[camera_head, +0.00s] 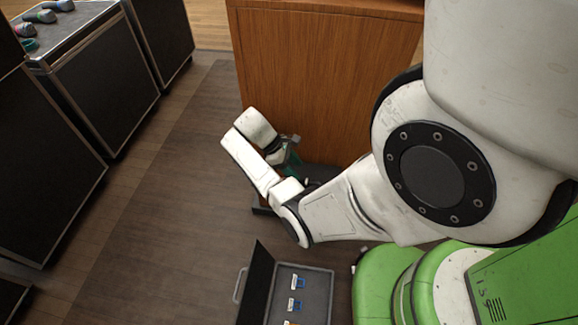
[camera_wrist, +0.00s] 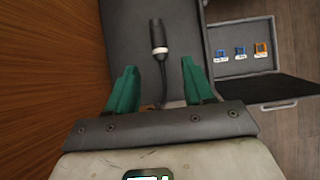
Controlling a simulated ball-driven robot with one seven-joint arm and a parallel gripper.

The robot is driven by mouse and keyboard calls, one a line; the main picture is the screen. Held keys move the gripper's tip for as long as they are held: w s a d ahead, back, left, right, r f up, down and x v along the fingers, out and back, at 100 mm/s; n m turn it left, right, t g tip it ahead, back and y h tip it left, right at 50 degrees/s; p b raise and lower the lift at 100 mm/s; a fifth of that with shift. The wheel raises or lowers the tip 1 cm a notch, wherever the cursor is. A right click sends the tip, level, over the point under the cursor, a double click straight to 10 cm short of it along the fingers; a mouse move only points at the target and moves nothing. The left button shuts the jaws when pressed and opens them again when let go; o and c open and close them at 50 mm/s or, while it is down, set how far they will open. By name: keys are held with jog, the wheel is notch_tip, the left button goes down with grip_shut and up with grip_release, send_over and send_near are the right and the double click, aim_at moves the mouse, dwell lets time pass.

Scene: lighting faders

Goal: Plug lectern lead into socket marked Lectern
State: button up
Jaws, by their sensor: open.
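A black connector with a pale band (camera_wrist: 158,50) and a thin dark cable lies on a dark grey surface in the wrist view. My gripper (camera_wrist: 159,68) has green fingers spread apart, one on each side of the connector's cable end, with gaps between. The connector is hidden in the head view, where my gripper (camera_head: 291,152) is beside the wooden cabinet. An open case (camera_head: 318,292) on the floor holds two blue sockets (camera_head: 298,283) and an orange one with small white labels. The sockets also show in the wrist view (camera_wrist: 240,52). The labels are too small to read.
A wooden cabinet (camera_head: 320,80) stands close behind my gripper. The case's black lid (camera_head: 257,285) stands up on its left side. Black cases (camera_head: 105,95) line the left, with several coloured handheld items on top. The floor (camera_head: 165,215) between is clear.

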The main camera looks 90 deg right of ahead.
aim_at(306, 179)
jog(key=b+x, duration=0.1)
jog(key=x, duration=0.2)
jog(key=shift+w+f, duration=0.1)
jog(key=shift+w, duration=0.05)
jog(key=shift+s+f, duration=0.15)
jog(key=shift+s, duration=0.15)
jog(key=shift+x, duration=1.35)
grip_shut()
jog(key=shift+w, duration=0.1)
notch_tip(306, 179, up, 5)
jog(key=p, duration=0.5)
